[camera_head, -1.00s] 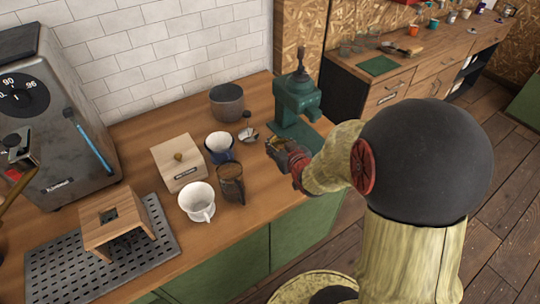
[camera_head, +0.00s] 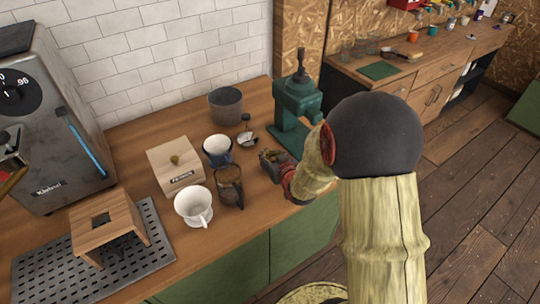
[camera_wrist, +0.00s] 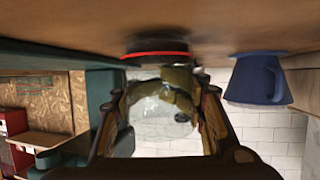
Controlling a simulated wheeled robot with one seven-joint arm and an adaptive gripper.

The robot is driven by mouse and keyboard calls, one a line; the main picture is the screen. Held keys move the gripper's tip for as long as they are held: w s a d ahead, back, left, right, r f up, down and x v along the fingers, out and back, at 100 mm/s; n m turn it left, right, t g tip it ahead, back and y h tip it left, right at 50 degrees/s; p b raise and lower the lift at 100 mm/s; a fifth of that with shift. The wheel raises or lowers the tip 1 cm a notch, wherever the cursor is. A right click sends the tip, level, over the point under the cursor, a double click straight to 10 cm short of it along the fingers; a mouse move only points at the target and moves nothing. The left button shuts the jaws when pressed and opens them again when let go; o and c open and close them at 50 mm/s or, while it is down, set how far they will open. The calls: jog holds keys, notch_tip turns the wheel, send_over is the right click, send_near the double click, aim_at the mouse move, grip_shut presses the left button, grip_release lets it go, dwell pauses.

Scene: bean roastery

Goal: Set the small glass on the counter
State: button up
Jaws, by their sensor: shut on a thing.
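The small clear glass (camera_wrist: 155,110) is between the fingers of my gripper (camera_wrist: 160,130) in the wrist view, where the picture is upside down and the counter runs along the top. In the head view, my gripper (camera_head: 271,160) is just over the wooden counter (camera_head: 238,192), in front of the green grinder and right of the brown glass mug. It is shut on the small glass, which is barely distinguishable there. Whether the glass touches the counter is unclear.
The green grinder (camera_head: 297,100) stands behind my gripper. A grey pot (camera_head: 225,105) is behind. The counter's front right is clear.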

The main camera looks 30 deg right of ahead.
jog(key=shift+f, duration=0.1)
jog(key=o, duration=0.9)
jog(key=shift+f, duration=0.1)
jog(key=o, duration=0.7)
